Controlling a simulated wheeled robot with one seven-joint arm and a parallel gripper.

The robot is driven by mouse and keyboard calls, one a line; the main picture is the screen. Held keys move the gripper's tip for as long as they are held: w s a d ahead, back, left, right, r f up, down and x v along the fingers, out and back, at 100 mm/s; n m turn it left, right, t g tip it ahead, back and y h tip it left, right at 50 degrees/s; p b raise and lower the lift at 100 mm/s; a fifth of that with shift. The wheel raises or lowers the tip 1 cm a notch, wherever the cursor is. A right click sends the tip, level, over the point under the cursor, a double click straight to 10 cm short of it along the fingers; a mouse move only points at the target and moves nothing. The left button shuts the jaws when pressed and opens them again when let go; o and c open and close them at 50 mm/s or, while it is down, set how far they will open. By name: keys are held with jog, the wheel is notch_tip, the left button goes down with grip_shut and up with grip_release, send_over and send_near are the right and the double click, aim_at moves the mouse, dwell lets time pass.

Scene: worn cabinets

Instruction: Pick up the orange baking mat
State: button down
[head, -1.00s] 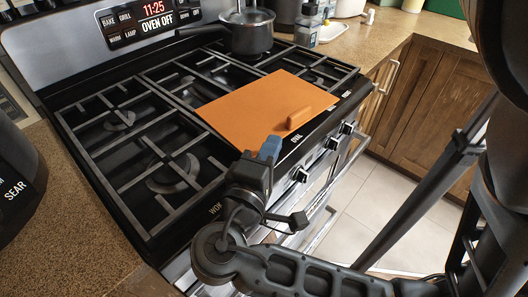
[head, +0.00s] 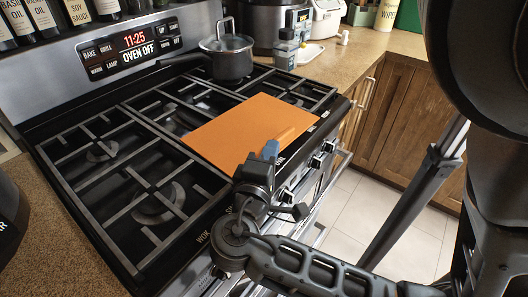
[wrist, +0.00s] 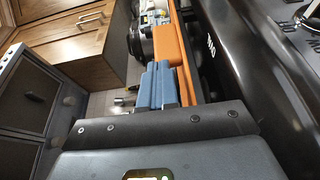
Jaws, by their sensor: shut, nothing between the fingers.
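The orange baking mat (head: 232,128) lies flat across the stovetop grates at the front right of the stove. A raised orange piece stands at its near edge. In the wrist view, orange (wrist: 177,46) runs edge-on up the picture, just beyond and beside the fingers. My gripper (head: 271,150) is at the mat's near edge, its blue fingertips close to the raised piece. In the wrist view my blue fingers (wrist: 159,84) are together with nothing between them. I cannot tell whether they touch the mat.
The stove's black grates (head: 125,175) surround the mat at the left. A lidded pot (head: 229,58) stands on the back burner. Knobs (head: 316,162) and the oven handle line the stove front. Wooden cabinets (head: 403,110) stand at right, above open tiled floor (head: 345,205).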

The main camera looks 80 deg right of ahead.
jog(key=shift+s+d, duration=0.15)
jog(key=shift+s, duration=0.15)
jog(key=shift+w, duration=0.1)
